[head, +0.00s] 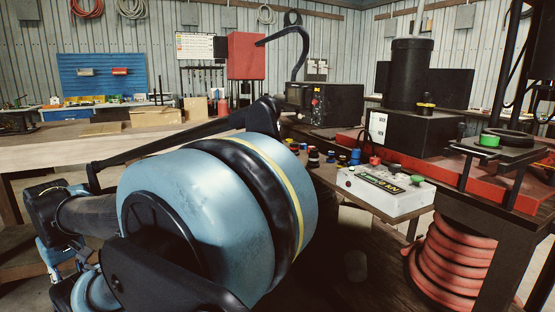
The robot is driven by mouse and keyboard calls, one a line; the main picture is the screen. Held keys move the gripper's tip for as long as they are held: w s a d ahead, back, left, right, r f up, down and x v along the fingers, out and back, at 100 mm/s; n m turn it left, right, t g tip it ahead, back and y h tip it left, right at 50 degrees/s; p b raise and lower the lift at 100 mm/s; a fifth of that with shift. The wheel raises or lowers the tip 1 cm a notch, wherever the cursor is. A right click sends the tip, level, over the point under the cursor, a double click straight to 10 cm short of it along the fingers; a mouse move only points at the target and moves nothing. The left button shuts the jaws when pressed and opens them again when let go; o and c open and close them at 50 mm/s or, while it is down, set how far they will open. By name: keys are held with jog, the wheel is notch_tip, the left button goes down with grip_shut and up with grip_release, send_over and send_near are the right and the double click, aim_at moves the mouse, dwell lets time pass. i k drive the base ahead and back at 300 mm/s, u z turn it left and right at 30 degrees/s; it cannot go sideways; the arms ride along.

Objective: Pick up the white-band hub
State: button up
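Several small hubs with coloured bands (313,157) stand in a cluster on the dark bench, just right of my large blue-grey arm link. Dark, red and yellowish tones show on them, and a blue one (355,157) stands at the cluster's right. They are too small here to tell which has the white band, and my arm may hide some of them. My gripper cannot be made out in the head view. My arm fills the left and centre foreground.
A white control box (385,192) with red and green buttons sits at the bench's front edge. A black machine (325,105) stands behind the hubs. Red coiled hose (455,262) hangs at lower right. A wooden workbench (60,150) runs along the left.

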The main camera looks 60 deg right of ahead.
aim_at(313, 160)
jog(key=u, duration=0.4)
jog(key=i, duration=0.5)
jog(key=z, duration=4.2)
jog(key=k, duration=0.2)
jog(key=z, duration=0.2)
jog(key=i, duration=0.15)
jog(key=u, duration=0.05)
